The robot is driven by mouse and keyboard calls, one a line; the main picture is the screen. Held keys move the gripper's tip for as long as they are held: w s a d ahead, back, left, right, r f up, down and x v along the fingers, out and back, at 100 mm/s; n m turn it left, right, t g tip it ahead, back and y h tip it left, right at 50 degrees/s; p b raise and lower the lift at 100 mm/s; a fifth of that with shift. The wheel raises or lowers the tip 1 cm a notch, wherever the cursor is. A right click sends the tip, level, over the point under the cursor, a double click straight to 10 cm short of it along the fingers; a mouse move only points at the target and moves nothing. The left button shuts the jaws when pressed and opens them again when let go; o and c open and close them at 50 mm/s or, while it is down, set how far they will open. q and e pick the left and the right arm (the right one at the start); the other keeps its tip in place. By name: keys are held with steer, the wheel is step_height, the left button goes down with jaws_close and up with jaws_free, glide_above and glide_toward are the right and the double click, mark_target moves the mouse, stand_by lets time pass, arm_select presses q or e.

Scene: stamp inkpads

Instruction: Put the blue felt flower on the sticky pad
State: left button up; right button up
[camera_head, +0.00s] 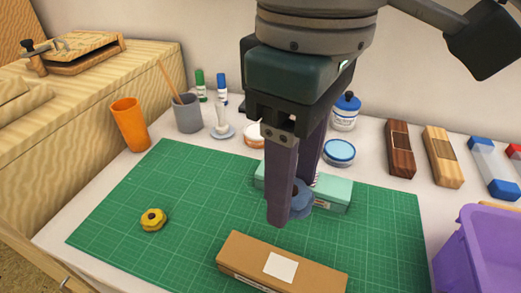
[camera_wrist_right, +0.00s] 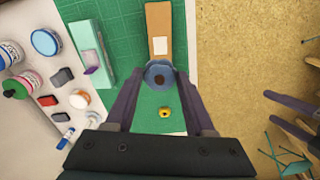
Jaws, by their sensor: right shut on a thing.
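My right gripper (camera_head: 290,207) is shut on the blue felt flower (camera_head: 301,198) and holds it above the green mat. In the right wrist view the flower (camera_wrist_right: 160,74) sits between the fingertips, its dark centre facing the camera. In the head view a finger hides part of it. A white square pad (camera_head: 281,267), which looks like the sticky pad, lies on top of a brown box (camera_head: 240,248) at the mat's front. In the wrist view the bare pad (camera_wrist_right: 160,46) shows just beyond the flower. Purple bars (camera_wrist_right: 293,120) at the wrist view's right may be my left gripper.
A mint box (camera_head: 337,196) lies behind the flower. A yellow flower (camera_head: 153,219) lies on the green mat (camera_head: 110,220). An orange cup (camera_head: 129,124) and grey cup (camera_head: 187,114) stand back left. Jars and blocks line the back. A purple bin (camera_head: 480,255) is at right.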

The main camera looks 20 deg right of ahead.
steer(key=b, duration=0.2)
glide_above(282, 268)
step_height(282, 268, down, 11)
steer(key=shift+r, duration=0.1)
arm_select(q)
steer(key=shift+f+b, duration=0.8)
steer(key=shift+f, duration=1.3)
arm_select(e)
steer(key=shift+f, duration=2.05)
steer(key=shift+f, duration=0.15)
